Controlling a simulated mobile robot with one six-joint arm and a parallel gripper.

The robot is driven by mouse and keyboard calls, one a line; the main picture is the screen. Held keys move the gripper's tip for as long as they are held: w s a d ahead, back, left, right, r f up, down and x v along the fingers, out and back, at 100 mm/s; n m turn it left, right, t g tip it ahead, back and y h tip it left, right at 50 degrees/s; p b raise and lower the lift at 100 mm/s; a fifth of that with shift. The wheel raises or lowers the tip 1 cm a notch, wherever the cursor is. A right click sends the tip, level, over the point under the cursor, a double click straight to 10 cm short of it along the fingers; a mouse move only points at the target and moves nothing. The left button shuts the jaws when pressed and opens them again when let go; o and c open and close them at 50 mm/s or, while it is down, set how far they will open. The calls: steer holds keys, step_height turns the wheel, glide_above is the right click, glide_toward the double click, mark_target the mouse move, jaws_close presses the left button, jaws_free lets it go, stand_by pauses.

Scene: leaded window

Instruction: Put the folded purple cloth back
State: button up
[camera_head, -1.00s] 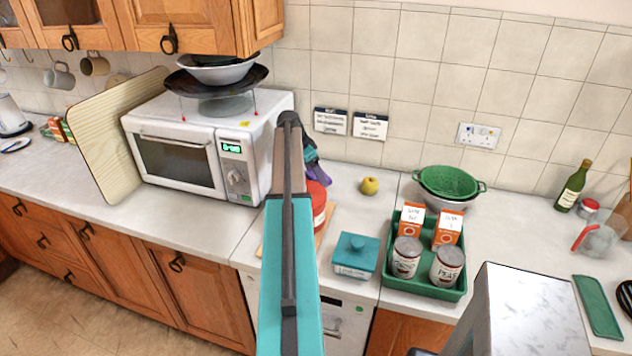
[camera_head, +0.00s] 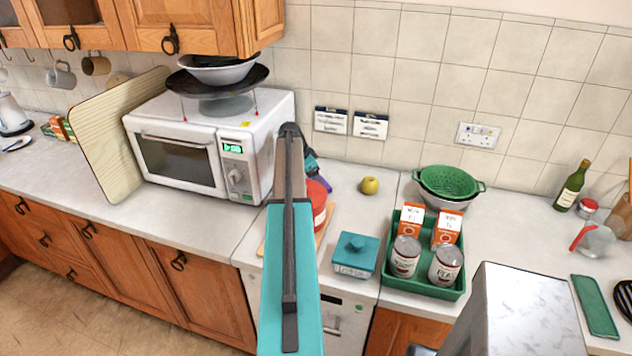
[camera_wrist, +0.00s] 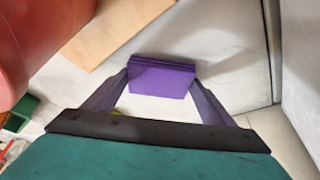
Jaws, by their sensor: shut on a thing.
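The folded purple cloth (camera_wrist: 162,78) is between the fingertips of my gripper (camera_wrist: 160,84) in the wrist view, and the gripper is shut on it. The pale counter surface shows around and below it. I cannot tell whether the cloth touches the counter. In the head view a small bit of the purple cloth (camera_head: 323,183) shows behind my arm, beside the red tin and right of the microwave; my arm hides most of the gripper there.
The white microwave (camera_head: 185,150) stands close on the left. A red tin (camera_head: 318,202) stands near the gripper, with a teal box (camera_head: 356,256) in front and a green tray (camera_head: 436,285) of cartons and tins to the right. Counter around the yellow apple (camera_head: 369,186) is clear.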

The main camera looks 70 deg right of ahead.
steer(key=o, duration=1.1)
steer(key=shift+r, duration=0.2)
steer(key=b+v, duration=0.3)
steer(key=v, duration=0.9)
steer(key=shift+s+d, duration=0.1)
